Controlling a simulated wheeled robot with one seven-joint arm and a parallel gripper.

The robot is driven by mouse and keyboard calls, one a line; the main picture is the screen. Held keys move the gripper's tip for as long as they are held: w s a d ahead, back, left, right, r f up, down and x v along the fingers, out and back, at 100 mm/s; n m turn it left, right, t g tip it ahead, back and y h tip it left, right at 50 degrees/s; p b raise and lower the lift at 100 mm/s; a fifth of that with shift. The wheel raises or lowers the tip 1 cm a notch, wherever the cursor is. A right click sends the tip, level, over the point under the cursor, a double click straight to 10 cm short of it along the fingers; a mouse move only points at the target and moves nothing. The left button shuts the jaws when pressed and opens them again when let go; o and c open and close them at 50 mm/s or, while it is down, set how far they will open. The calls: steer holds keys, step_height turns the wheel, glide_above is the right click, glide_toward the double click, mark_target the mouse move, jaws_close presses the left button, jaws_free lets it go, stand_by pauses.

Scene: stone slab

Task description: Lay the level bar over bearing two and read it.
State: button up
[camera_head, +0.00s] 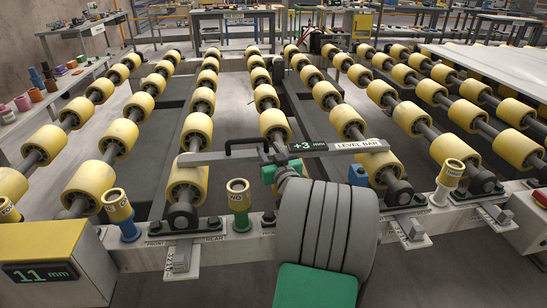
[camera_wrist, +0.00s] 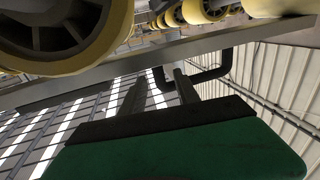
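The level bar (camera_head: 230,157) is a long grey bar with a dark "+3 mm" display (camera_head: 308,146) and a black handle (camera_head: 247,143). It lies crosswise over the yellow rollers in the head view; contact at its ends is unclear. It also crosses the wrist view (camera_wrist: 262,37). My gripper (camera_head: 272,157) is at the handle's right end, beneath the bar. In the wrist view my fingers (camera_wrist: 160,85) stand apart, with one handle post (camera_wrist: 160,76) between them and a gap showing. A yellow-topped post (camera_head: 238,193) seems marked "TWO", beside a dark bearing block (camera_head: 183,216).
Long rows of yellow rollers (camera_head: 195,131) run away from me. A yellow box (camera_head: 45,262) shows "11 mm" at front left. More yellow posts (camera_head: 117,208) stand along the pale front beam (camera_head: 215,253). A bench with parts (camera_head: 60,85) is at the left.

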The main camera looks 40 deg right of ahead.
steer(key=v, duration=1.1)
steer(key=shift+s+a, duration=0.15)
steer(key=shift+s, duration=0.2)
